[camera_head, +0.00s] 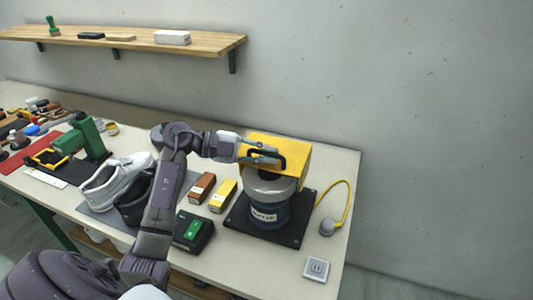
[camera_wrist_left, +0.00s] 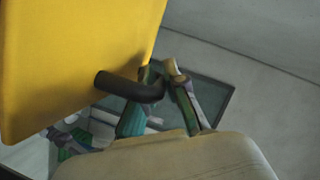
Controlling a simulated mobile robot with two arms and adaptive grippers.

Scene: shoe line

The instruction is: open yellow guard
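The yellow guard (camera_head: 291,151) sits over the top of a dark round machine with a grey upper rim (camera_head: 270,188). I cannot tell whether the guard is fully down or partly raised. A black handle (camera_head: 278,162) stands on its left-facing side. My left gripper (camera_head: 277,155) is at this handle. In the left wrist view the guard (camera_wrist_left: 70,65) fills the upper left, and its black handle (camera_wrist_left: 118,86) runs in between the fingers of my left gripper (camera_wrist_left: 160,72), which look closed on it. My right gripper is not in view.
The machine stands on a black base plate (camera_head: 237,217). A yellow cable leads to a grey knob (camera_head: 327,227) at its right; a grey switch (camera_head: 316,269) lies in front.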

